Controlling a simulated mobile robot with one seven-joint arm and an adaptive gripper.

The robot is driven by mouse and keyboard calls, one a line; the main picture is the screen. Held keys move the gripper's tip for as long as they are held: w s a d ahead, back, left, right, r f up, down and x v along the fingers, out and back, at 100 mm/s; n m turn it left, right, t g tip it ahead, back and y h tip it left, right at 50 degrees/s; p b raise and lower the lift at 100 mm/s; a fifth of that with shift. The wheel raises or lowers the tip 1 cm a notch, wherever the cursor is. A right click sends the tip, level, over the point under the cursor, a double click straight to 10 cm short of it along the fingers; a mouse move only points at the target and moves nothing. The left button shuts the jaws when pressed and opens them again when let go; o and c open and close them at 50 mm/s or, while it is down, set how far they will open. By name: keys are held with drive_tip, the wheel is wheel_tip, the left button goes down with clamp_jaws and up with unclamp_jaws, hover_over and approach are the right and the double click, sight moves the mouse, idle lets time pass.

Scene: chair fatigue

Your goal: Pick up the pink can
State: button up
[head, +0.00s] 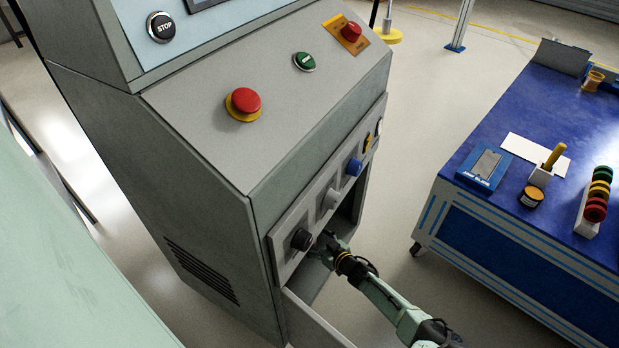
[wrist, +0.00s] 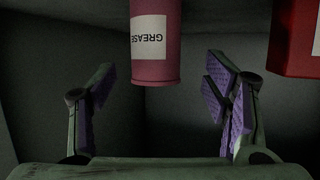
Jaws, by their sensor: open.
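The pink can (wrist: 155,62) shows in the wrist view, with a white label reading GREASE that appears upside down. Its upper part in the picture runs out of the frame. My gripper (wrist: 160,88) is open, with a purple-padded finger on each side of the can's line and the can between and beyond them. I see no finger touching the can. In the head view my gripper (head: 325,243) reaches into the open compartment of the grey machine cabinet (head: 215,160). The can is hidden there.
A red object (wrist: 295,45) with a white label is close to the right finger in the wrist view. Dark compartment walls surround the gripper. Knobs (head: 301,239) line the cabinet front above the opening. A blue workbench (head: 530,130) stands apart at right.

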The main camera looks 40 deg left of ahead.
drive_tip(key=b+x, duration=0.1)
drive_tip(key=x, duration=0.2)
drive_tip(key=shift+w+a+f+b, duration=0.2)
drive_tip(key=shift+b, duration=0.1)
drive_tip(key=shift+w+a+f, duration=0.1)
drive_tip(key=shift+w+a, duration=0.15)
drive_tip(key=shift+a, duration=0.35)
drive_tip(key=shift+c, duration=0.6)
drive_tip(key=c, duration=1.4)
